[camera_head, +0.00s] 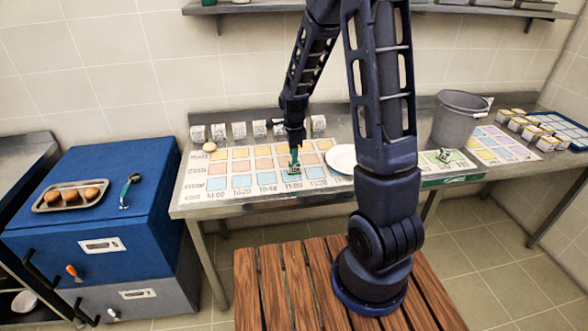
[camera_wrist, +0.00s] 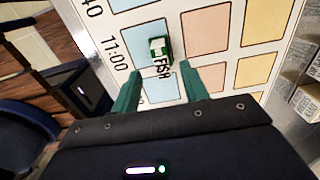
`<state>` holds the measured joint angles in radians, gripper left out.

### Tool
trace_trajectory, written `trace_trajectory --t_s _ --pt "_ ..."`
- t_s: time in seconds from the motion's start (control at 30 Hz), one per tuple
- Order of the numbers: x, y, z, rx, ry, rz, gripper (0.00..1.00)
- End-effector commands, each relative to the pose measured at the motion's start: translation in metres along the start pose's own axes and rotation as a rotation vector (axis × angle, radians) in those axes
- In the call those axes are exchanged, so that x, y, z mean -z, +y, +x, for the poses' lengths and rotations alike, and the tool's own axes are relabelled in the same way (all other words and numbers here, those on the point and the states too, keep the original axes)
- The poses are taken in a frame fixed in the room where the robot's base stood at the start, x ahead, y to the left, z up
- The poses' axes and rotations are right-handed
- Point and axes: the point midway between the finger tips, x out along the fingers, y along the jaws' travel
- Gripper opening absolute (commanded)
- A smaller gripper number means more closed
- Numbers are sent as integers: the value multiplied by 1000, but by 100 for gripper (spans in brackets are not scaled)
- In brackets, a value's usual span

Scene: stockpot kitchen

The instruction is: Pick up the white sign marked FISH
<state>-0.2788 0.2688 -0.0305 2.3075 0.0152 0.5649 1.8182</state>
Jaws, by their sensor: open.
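The white sign marked FISH (camera_wrist: 159,50) is a small piece with a green part, on the printed chart (camera_wrist: 205,30) near the 11:00 label. It shows in the wrist view just beyond and between my fingertips. My gripper (camera_wrist: 161,70) is open, with one green finger on each side of the lettering. I cannot tell whether either finger touches the sign. In the head view my gripper (camera_head: 294,163) points down over the chart (camera_head: 215,183) on the steel counter, and I cannot make out the sign clearly beneath it.
A white plate (camera_head: 341,158) lies right of my gripper. Several small printed white blocks (camera_head: 239,130) stand along the counter's back. A grey bucket (camera_head: 458,120) and another green-and-white piece (camera_head: 443,156) are farther right. A blue cabinet (camera_head: 145,205) stands left.

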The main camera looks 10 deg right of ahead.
Motion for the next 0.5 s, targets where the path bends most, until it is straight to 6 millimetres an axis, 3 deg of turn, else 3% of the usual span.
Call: trace_trajectory --t_s 0.5 --pt "2 -2 50 -1 0 0 45"
